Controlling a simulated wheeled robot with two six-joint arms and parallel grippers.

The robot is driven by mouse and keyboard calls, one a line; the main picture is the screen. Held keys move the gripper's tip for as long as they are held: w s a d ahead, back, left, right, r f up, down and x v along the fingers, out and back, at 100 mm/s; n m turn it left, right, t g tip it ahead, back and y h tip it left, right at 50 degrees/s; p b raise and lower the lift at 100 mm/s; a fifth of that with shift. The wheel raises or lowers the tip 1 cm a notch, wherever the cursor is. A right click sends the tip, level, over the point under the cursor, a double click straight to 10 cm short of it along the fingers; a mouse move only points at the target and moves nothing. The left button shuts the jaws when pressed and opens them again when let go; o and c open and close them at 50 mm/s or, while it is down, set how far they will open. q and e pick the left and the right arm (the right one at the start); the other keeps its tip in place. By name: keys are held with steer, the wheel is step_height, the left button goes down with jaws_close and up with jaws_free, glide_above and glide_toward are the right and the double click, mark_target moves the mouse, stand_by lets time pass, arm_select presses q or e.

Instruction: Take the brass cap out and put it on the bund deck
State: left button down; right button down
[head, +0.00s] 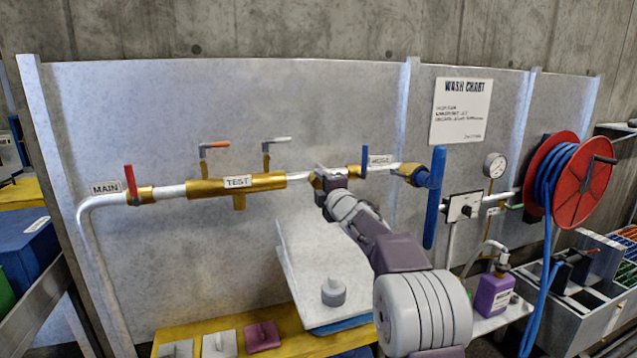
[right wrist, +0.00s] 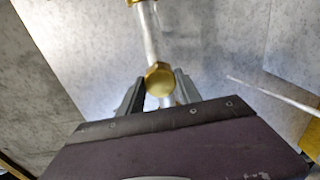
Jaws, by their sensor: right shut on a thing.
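My right gripper (head: 326,176) is at the pipe, just right of the brass section labelled TEST (head: 237,183). In the right wrist view, the brass cap (right wrist: 159,79) is a faceted brass piece between the two grey fingers, which are shut on it. The cap lines up with the silver pipe behind it; I cannot tell whether it is still joined. In the head view my gripper mostly hides the cap. A yellow deck (head: 190,334), probably the bund deck, lies low at the front. My left gripper is not in view.
Small plates, including a maroon one (head: 262,336), lie on the yellow deck. A pale sloping panel (head: 300,280) carries a grey knobbed piece (head: 333,291). A red lever (head: 130,180), blue handle (head: 435,197) and red hose reel (head: 585,180) stick out nearby.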

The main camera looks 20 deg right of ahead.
steer(key=shift+f+n+b, duration=0.3)
steer(key=shift+n+b, duration=0.3)
steer(key=shift+n, duration=0.1)
steer(key=n+b, duration=0.1)
steer(key=n, duration=0.2)
steer(key=shift+r+n, duration=0.15)
steer(key=shift+n, duration=0.25)
steer(key=shift+n+b, duration=0.3)
steer(key=shift+n, duration=0.1)
steer(key=shift+f+n+b, duration=0.2)
steer(key=shift+n+b, duration=0.1)
steer(key=shift+n, duration=1.3)
steer(key=shift+r+n, duration=0.15)
steer(key=shift+n, duration=0.35)
